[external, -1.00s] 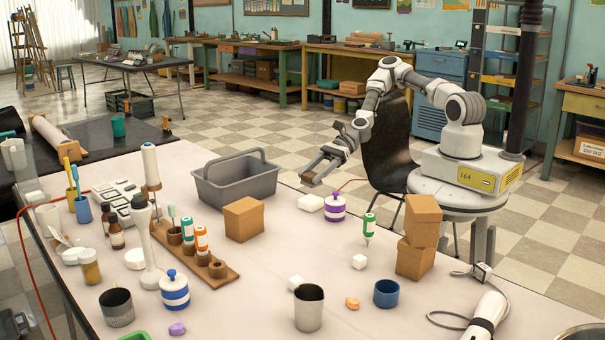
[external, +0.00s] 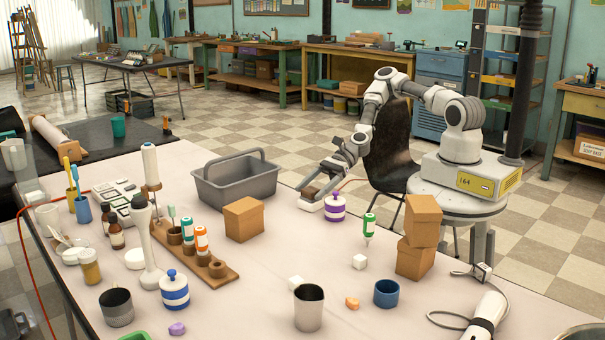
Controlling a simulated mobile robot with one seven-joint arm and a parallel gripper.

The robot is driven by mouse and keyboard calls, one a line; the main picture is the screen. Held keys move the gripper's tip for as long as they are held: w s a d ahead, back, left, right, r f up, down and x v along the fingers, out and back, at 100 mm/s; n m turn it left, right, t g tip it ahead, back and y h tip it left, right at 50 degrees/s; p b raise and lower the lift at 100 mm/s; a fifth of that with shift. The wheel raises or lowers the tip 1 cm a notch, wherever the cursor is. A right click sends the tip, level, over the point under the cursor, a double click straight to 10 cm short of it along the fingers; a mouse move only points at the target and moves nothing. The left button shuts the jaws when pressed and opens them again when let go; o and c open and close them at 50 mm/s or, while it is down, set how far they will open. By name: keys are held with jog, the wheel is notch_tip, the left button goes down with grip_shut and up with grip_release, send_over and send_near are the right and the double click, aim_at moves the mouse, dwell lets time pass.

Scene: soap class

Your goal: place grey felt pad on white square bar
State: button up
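A flat white block (external: 308,206), which looks like the white square bar, lies on the table to the left of the purple-and-white striped jar. My gripper (external: 311,194) is low, right over this block, and covers part of it. Small brownish and grey shapes show at the fingertips. I cannot tell whether they are fingers or the grey felt pad, nor whether the fingers are open or shut. I cannot make out the felt pad for certain anywhere.
The purple striped jar (external: 335,208) stands close to the right of my gripper. A grey carrier (external: 235,188) and a cardboard box (external: 244,219) are to its left. Stacked boxes (external: 416,260) and a green-labelled bottle (external: 369,227) stand right.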

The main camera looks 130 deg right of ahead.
jog(key=shift+r, duration=0.2)
jog(key=p+v, duration=0.2)
jog(key=v, duration=1)
jog(key=shift+p, duration=0.3)
jog(key=shift+a+f, duration=0.1)
